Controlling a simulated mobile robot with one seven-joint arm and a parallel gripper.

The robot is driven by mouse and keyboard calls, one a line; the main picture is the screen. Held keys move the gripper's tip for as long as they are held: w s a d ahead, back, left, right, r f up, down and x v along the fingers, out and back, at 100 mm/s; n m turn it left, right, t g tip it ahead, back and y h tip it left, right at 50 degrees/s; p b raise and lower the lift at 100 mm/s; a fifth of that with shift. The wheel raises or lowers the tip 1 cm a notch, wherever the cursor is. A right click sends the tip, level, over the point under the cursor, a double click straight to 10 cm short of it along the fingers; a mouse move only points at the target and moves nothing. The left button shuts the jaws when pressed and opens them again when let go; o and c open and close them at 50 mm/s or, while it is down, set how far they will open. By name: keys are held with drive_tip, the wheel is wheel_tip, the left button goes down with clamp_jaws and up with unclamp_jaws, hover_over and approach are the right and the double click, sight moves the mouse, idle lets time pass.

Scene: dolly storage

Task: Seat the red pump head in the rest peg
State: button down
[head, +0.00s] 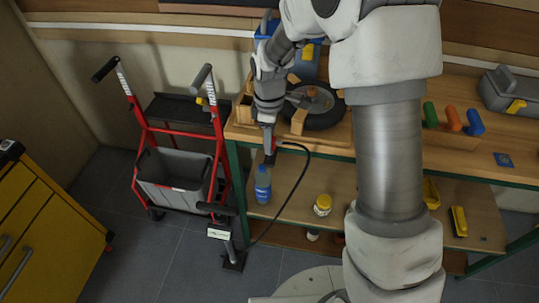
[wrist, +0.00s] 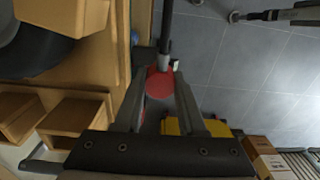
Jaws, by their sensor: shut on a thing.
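My gripper (head: 268,130) is at the front left edge of the workbench, pointing down. It is shut on the red pump head (wrist: 160,82), which shows between the two fingers in the wrist view. A black hose (head: 298,185) runs from the pump head, loops down past the shelf and reaches the floor pump (head: 229,250), which stands on the floor with a black handle and a pale label. I cannot make out the rest peg clearly in either view.
The workbench (head: 330,148) carries a wheel (head: 318,108) in a wooden stand. A blue bottle (head: 262,185) and a yellow-lidded jar (head: 322,205) stand on the shelf below. A red dolly (head: 177,133) with a grey crate (head: 170,181) stands left.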

drive_tip(key=shift+f, duration=0.15)
drive_tip(key=shift+f+b, duration=1.05)
drive_tip(key=shift+f, duration=0.35)
drive_tip(key=shift+c, duration=2.1)
unclamp_jaws()
drive_tip(key=shift+r, duration=0.15)
wheel_tip(320, 180, up, 17)
drive_tip(key=p, duration=0.1)
drive_tip(key=shift+r, duration=0.2)
